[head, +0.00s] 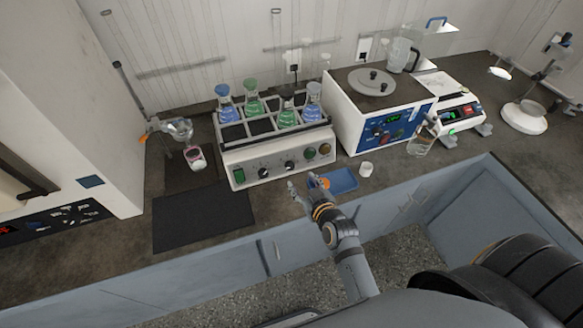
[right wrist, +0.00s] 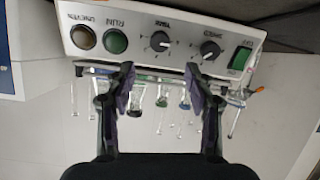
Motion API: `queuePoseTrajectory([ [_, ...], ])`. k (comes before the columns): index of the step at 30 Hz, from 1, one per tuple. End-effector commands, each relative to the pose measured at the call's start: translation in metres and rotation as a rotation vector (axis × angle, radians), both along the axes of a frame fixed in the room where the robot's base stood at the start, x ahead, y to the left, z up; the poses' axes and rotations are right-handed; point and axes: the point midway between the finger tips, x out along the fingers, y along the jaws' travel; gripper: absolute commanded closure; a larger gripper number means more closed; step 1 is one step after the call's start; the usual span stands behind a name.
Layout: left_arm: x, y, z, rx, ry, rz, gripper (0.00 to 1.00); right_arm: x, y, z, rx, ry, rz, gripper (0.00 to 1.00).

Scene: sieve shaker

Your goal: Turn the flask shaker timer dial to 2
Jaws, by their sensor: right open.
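The flask shaker (head: 262,157) is a white box with a rack of flasks on top. Its front panel carries a timer dial (head: 290,165) and a speed dial (head: 264,171). In the right wrist view the panel is upside down, with the black timer dial (right wrist: 161,41) between the speed dial (right wrist: 210,49) and the lamps; I cannot read its setting surely. My right gripper (head: 302,182) is open and empty, in front of the panel below the timer dial. In the wrist view its fingertips (right wrist: 159,74) straddle the dial's line, apart from it. My left gripper is not in view.
A blue tray (head: 340,181) and a small white cup (head: 366,169) are close to the right gripper. A white bath unit (head: 345,125) stands right of the shaker. A dark mat (head: 202,215) lies front left. A green switch (right wrist: 240,57) and lamps (right wrist: 115,41) flank the dials.

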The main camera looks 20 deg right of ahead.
Motion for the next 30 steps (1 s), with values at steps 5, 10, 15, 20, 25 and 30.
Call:
queuePoseTrajectory([
  [5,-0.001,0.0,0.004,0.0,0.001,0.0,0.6,0.02,0.001,-0.006,0.0,-0.001,0.001,0.46],
  [10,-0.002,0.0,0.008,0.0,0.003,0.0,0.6,0.054,0.003,-0.02,-0.001,0.001,0.001,0.46],
  [15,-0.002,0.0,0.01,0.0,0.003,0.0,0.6,0.082,0.005,-0.033,0.0,0.002,0.001,0.46],
  [20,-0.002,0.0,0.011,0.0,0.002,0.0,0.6,0.094,0.006,-0.039,0.0,0.003,0.001,0.46],
  [25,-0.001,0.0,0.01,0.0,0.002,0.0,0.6,0.096,0.006,-0.04,0.001,0.003,0.0,0.46],
  [30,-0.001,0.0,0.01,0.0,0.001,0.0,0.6,0.096,0.006,-0.04,0.001,0.003,0.0,0.54],
])
